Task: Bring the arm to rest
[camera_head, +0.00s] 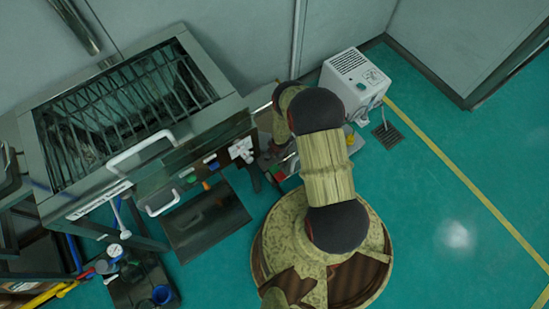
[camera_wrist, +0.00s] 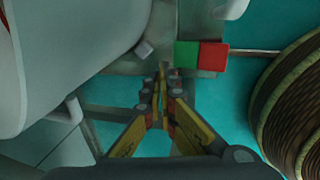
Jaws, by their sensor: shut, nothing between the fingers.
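My gripper (camera_wrist: 162,78) shows in the wrist view with its yellow-and-dark fingers drawn together at the tips, shut and empty. In the head view my arm is folded above my round base, and the gripper is hidden behind the arm links. In the wrist view a green and red block (camera_wrist: 200,56) lies just beyond and right of the fingertips. I cannot tell whether the fingers touch anything.
A white machine (camera_head: 352,82) stands by the back wall, near a floor drain (camera_head: 387,135). A dark plate (camera_head: 205,221) is below the sieve's front. The green floor (camera_head: 440,200) on the right is clear.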

